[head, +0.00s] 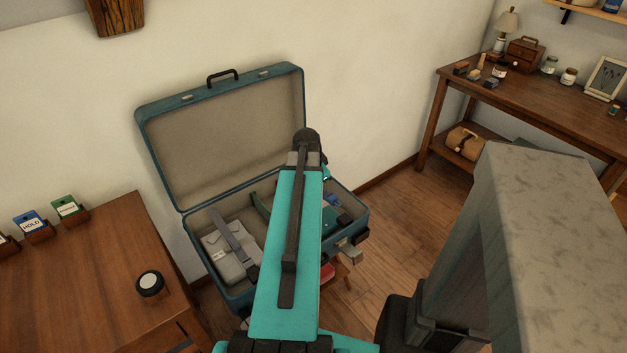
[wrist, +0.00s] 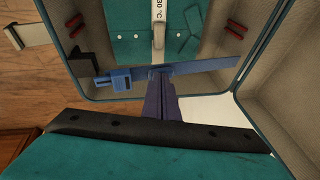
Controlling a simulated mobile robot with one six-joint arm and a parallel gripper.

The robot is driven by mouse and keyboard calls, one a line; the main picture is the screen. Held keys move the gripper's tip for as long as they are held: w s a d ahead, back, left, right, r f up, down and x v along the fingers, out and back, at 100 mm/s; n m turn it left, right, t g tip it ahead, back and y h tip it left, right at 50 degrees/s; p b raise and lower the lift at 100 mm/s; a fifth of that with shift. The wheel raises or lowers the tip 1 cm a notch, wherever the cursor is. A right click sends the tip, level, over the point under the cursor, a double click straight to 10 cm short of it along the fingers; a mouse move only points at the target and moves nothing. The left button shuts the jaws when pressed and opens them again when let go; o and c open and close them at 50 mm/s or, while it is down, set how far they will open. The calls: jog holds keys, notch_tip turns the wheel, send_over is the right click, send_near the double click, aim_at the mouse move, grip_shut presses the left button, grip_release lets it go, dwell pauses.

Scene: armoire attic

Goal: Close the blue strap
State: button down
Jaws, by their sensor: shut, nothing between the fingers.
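The blue strap (wrist: 210,68) runs across the suitcase interior in the wrist view, from the right wall towards the left. Its bright blue buckle part (wrist: 118,78) lies at the left, near the rim. My gripper (wrist: 160,72) is shut and empty, its dark fingers reaching over the strap's middle. Whether the tips touch the strap or the buckle is joined, I cannot tell. The open blue suitcase (head: 152,155) stands with its lid raised in the head view. My arm hides much of its inside and my gripper there.
Inside lies teal folded content (wrist: 125,25) with a grey strip marked 30°C. A pale grey tab (wrist: 25,30) sticks out past the rim. In the head view, a wooden table (head: 90,270) stands left and a desk (head: 540,105) right. Bare floor (head: 400,215) lies between suitcase and desk.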

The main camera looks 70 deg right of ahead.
jog(key=shift+s+a+f+b, duration=0.1)
jog(key=shift+s+f+b, duration=0.1)
jog(key=shift+f, duration=0.4)
jog(key=shift+s+a+f+b, duration=0.15)
jog(key=shift+f+b, duration=0.1)
jog(key=shift+f, duration=0.35)
jog(key=shift+s+a+f+b, duration=0.1)
jog(key=shift+s+f+b, duration=0.1)
jog(key=shift+f, duration=0.4)
jog(key=v, duration=1.1)
jog(key=shift+s+r, duration=0.25)
jog(key=shift+s, duration=0.4)
jog(key=shift+r+b, duration=0.25)
jog(key=shift+b, duration=0.45)
jog(key=b, duration=0.2)
jog(key=r+b, duration=0.1)
jog(key=b, duration=0.1)
jog(key=shift+s+a, duration=0.15)
jog(key=shift+a, duration=0.15)
jog(key=shift+a+r+b, duration=0.15)
jog(key=shift+r+b, duration=0.15)
jog(key=shift+r, duration=0.1)
